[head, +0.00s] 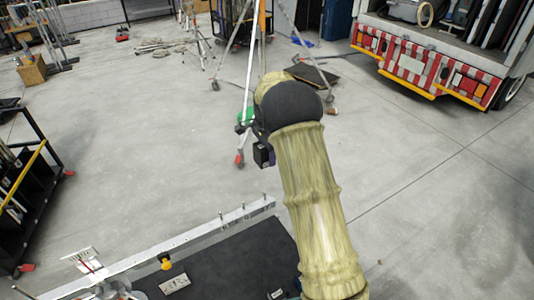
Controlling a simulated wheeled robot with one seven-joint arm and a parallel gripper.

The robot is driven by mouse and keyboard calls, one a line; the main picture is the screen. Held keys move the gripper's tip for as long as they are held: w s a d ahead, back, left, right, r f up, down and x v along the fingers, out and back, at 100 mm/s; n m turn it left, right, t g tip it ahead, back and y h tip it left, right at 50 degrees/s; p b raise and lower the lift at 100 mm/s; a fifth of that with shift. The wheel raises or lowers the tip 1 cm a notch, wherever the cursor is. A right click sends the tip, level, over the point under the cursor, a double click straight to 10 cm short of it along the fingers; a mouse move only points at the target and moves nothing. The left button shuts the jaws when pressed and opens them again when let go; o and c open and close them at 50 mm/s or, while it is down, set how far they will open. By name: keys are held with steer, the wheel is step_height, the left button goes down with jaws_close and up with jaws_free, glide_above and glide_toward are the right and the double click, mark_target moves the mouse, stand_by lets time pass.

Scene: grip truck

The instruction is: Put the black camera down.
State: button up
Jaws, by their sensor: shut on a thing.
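My arm reaches forward and its end turns away from view. My gripper (260,133) is mostly hidden behind the dark round joint of my arm; its fingertips do not show clearly. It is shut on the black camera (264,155). Only a small, boxy dark part of the camera shows, just left of my arm and above the grey floor. The rest of it is hidden.
A black-topped surface (235,262) with a metal rail is close at the bottom. A wheeled stand (248,75) is beyond my arm. A truck (430,65) is at upper right, a black cart (35,195) at left. Open floor (130,150) lies between.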

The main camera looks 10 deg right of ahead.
steer(key=s+f+n+b, duration=0.5)
steer(key=f+n, duration=0.2)
steer(key=f, duration=0.6)
steer(key=s+f+n+b, duration=0.5)
steer(key=s+f+n, duration=0.1)
steer(key=f, duration=0.7)
steer(key=shift+a+n, duration=0.15)
steer(key=shift+n, duration=0.55)
steer(key=shift+f, duration=0.2)
